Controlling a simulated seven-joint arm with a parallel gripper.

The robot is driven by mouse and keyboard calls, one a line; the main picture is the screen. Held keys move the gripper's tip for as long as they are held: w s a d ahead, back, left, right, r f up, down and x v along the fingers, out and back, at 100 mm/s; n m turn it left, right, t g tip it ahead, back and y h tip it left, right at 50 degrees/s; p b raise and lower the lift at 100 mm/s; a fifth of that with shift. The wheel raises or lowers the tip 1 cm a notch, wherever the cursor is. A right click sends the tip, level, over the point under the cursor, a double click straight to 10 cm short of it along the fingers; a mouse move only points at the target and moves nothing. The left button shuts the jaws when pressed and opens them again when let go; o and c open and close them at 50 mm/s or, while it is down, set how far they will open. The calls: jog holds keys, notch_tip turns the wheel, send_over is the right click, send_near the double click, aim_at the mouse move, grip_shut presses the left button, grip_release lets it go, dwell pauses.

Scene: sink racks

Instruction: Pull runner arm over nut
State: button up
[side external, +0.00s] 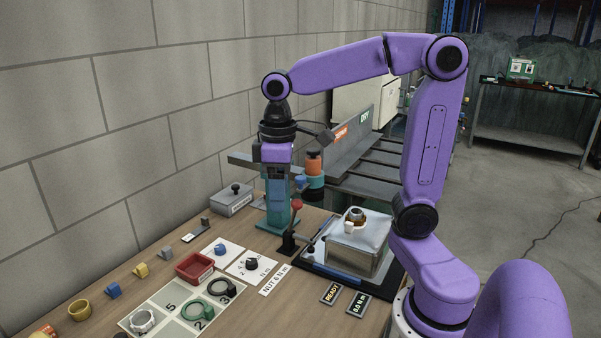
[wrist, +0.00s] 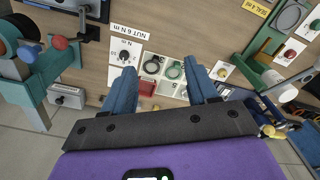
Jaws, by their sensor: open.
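The runner arm is a grey bar on a teal post (side external: 278,215), carrying an orange, teal and black runner head (side external: 314,168) with a blue knob (side external: 300,182). In the wrist view the head (wrist: 12,28) and blue knob (wrist: 27,52) are at the left edge. The nut (side external: 355,214) appears to be on top of the metal housing (side external: 358,250), right of the runner head. My gripper (side external: 277,188) hangs in front of the post, left of the knob. In the wrist view my gripper (wrist: 160,68) is open, with nothing between its fingers.
A red-ball lever (side external: 296,205) stands between post and housing. A red bin (side external: 194,267), dial cards (side external: 251,265) and a tray of rings (side external: 180,309) lie front left. READY and torque displays (side external: 344,298) sit in front of the housing. A block wall stands behind.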

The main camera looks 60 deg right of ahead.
jog(key=w+d+r+m, duration=0.45)
jog(key=w+d, duration=0.25)
jog(key=d, duration=0.3)
notch_tip(320, 180, up, 5)
jog(key=m, duration=0.4)
send_over(301, 178)
notch_tip(301, 178, down, 17)
jog(key=shift+w+d+f, duration=0.1)
jog(key=shift+d, duration=0.05)
grip_shut()
jog(key=s, duration=1.4)
jog(key=shift+s, duration=0.2)
